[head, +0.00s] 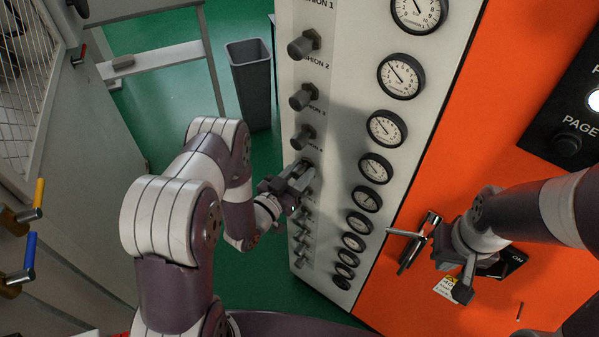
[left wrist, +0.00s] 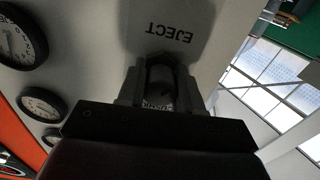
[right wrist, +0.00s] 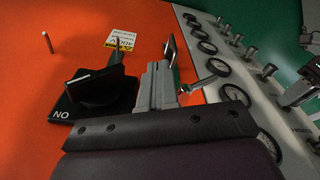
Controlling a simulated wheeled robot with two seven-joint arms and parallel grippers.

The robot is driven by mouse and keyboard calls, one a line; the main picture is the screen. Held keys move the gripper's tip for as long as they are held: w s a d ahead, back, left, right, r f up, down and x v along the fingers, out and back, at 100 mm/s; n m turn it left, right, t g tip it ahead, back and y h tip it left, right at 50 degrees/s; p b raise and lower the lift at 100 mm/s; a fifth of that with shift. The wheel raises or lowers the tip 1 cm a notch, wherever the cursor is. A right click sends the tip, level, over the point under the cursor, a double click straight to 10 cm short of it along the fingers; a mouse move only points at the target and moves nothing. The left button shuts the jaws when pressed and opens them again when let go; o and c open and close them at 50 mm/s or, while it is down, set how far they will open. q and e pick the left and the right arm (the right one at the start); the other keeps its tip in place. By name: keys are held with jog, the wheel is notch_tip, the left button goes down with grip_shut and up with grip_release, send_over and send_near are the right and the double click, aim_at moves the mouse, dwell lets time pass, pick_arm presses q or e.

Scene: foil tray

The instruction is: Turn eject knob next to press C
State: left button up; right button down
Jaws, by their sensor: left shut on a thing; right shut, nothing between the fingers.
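My left gripper (head: 300,178) is shut on a knob on the light grey gauge panel (head: 345,60). In the left wrist view its fingers straddle the eject knob (left wrist: 160,88), beside an upside-down "EJECT" label (left wrist: 169,32). The knob is mostly hidden by the fingers in the head view. My right gripper (head: 440,245) is shut and empty by the orange panel (head: 455,160), close to a metal handle (head: 408,236); I cannot tell whether they touch. No press C marking is readable.
Cushion knobs (head: 302,46) line the panel's left side, with round gauges (head: 401,76) beside them. A black rotary switch (right wrist: 98,88) and a warning label (right wrist: 122,39) are close to my right gripper. A grey bin (head: 250,85) stands on the green floor.

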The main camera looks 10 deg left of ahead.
pick_arm(q)
jog(key=n, duration=0.5)
jog(key=shift+s+f, duration=0.1)
jog(key=shift+f, duration=0.05)
jog(key=n, duration=0.6)
jog(key=shift+d, duration=0.1)
jog(key=shift+n, duration=0.3)
jog(key=o, duration=0.8)
jog(key=shift+o, duration=1.2)
jog(key=b+v, duration=0.2)
jog(key=v, duration=1)
jog(key=shift+s, duration=0.3)
